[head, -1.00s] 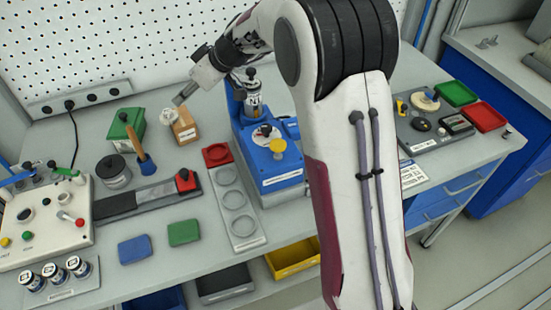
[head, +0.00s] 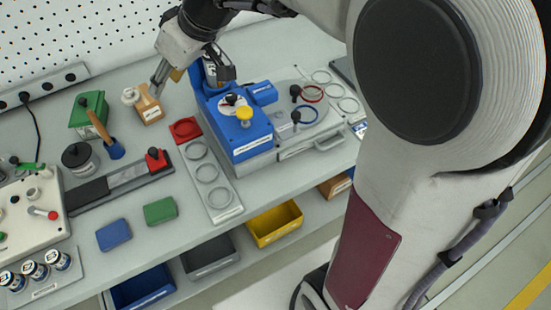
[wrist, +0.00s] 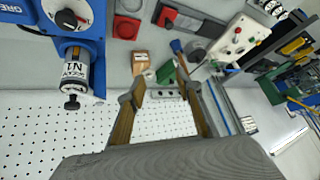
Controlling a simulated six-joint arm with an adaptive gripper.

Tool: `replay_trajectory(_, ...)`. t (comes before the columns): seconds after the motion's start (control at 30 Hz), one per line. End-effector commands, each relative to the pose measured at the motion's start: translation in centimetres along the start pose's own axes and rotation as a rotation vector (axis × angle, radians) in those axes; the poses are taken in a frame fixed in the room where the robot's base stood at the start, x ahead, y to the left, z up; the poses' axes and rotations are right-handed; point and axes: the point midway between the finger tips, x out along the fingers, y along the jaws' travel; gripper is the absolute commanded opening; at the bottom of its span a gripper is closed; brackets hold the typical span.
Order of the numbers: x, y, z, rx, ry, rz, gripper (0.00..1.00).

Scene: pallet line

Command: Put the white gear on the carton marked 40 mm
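The white gear (head: 130,95) is at the upper left edge of a small brown carton (head: 149,108) at the back of the bench. They overlap in the head view, and I cannot tell whether the gear rests fully on the carton. The carton's label is too small to read. In the wrist view, the carton (wrist: 140,64) and the white gear (wrist: 149,76) lie beyond my fingertips. My gripper (wrist: 161,96) is open with nothing between its fingers. In the head view, my gripper (head: 165,76) is above and slightly right of the carton, apart from it.
A blue machine (head: 235,130) stands right of the carton, close to my gripper. A green box (head: 88,112) and a blue-tipped wooden-handled tool (head: 103,133) are to the left. A power strip (head: 40,88) and pegboard are behind. A grey plate with round recesses (head: 209,180) lies in front.

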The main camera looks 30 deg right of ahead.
Motion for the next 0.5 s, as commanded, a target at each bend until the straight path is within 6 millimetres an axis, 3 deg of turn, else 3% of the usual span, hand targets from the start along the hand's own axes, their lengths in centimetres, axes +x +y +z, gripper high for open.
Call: replay_trajectory(0.5,-7.3,-3.7,9.1,0.166,-0.073,0.123,0.35)
